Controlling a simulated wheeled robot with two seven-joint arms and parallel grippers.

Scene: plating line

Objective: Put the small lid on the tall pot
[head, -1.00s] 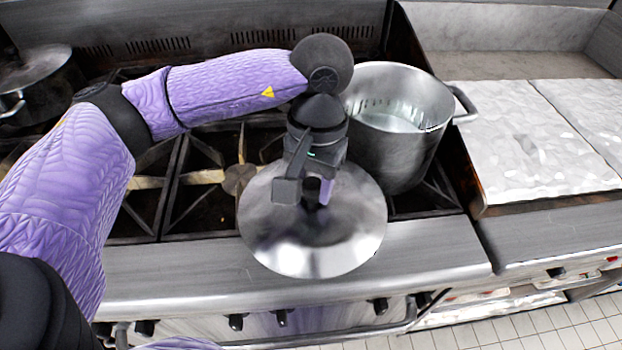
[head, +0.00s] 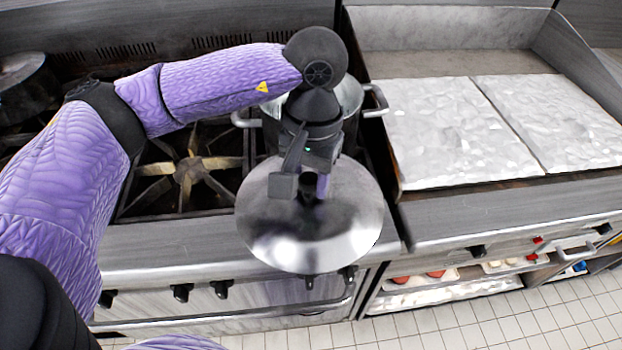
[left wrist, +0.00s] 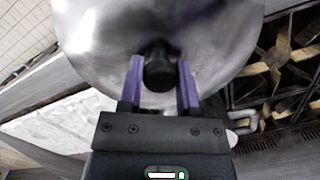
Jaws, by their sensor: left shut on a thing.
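The small lid (head: 340,222) is a round, shiny metal disc with a black knob. My left gripper (head: 312,185) is shut on the knob and holds the lid out over the stove's front edge. In the left wrist view, the two purple fingers of the gripper (left wrist: 158,80) stand either side of the black knob (left wrist: 159,70), with the lid (left wrist: 215,30) beyond. The tall pot (head: 352,95) stands on the stove behind my gripper and is largely hidden by it. Its rim and two side handles show. My right gripper is not in view.
A stove grate (head: 190,170) left of the tall pot is bare. Another dark pot (head: 22,85) with a lid stands at the far left. A griddle with two pale slabs (head: 455,130) lies to the right. Shelves below hold small items.

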